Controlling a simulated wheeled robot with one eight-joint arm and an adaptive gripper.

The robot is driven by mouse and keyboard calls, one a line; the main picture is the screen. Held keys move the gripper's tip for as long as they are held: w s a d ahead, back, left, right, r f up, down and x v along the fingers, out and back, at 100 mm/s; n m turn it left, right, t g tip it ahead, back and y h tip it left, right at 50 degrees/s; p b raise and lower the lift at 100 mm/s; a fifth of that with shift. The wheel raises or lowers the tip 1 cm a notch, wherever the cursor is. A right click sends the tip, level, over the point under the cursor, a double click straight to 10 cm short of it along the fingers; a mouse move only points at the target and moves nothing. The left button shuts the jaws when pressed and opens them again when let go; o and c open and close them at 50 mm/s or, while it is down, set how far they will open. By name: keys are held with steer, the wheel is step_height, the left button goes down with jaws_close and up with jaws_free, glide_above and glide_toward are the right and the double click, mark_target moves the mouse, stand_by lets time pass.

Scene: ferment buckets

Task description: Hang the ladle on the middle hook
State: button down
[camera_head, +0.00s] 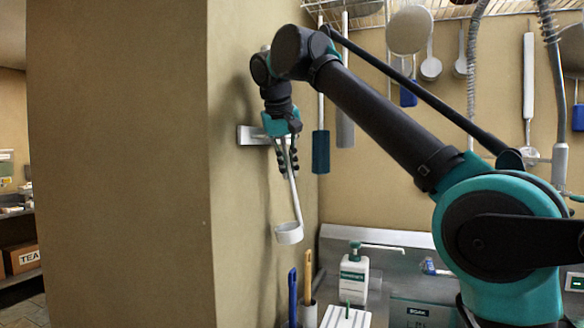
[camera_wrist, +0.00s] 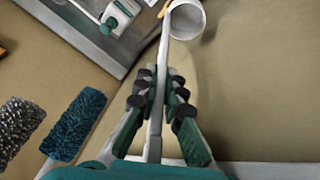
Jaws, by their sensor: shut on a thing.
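The ladle is pale grey, with a long thin handle (camera_head: 292,187) and a round cup (camera_head: 289,233) at its lower end. My gripper (camera_head: 288,168) is shut on the upper handle, and the ladle hangs slightly tilted beside the wall. In the wrist view the handle (camera_wrist: 157,105) runs between the fingers of my gripper (camera_wrist: 157,88), with the cup (camera_wrist: 186,19) beyond the fingertips. A metal hook rail (camera_head: 250,135) is on the wall directly behind my gripper. My gripper covers much of it, and I cannot make out the middle hook or whether the ladle touches it.
Brushes with long handles, one with a blue head (camera_head: 320,152), hang right of my gripper. Below stand a bin with a blue handle (camera_head: 293,290), a white pump bottle (camera_head: 354,275) and a metal counter (camera_head: 400,262). The wall (camera_head: 120,170) at left is bare.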

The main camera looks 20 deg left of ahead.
steer(key=shift+a+f, duration=0.2)
steer(key=shift+a, duration=0.35)
steer(key=c, duration=1.6)
jaws_free()
steer(key=shift+o, duration=0.2)
steer(key=shift+r, duration=0.15)
steer(key=shift+d+v, duration=0.15)
steer(key=shift+v, duration=1.1)
steer(key=shift+d+v, duration=0.2)
steer(key=shift+v, duration=1.05)
steer(key=shift+d+v, duration=0.15)
steer(key=shift+v, duration=1.15)
steer(key=shift+s+d, duration=0.1)
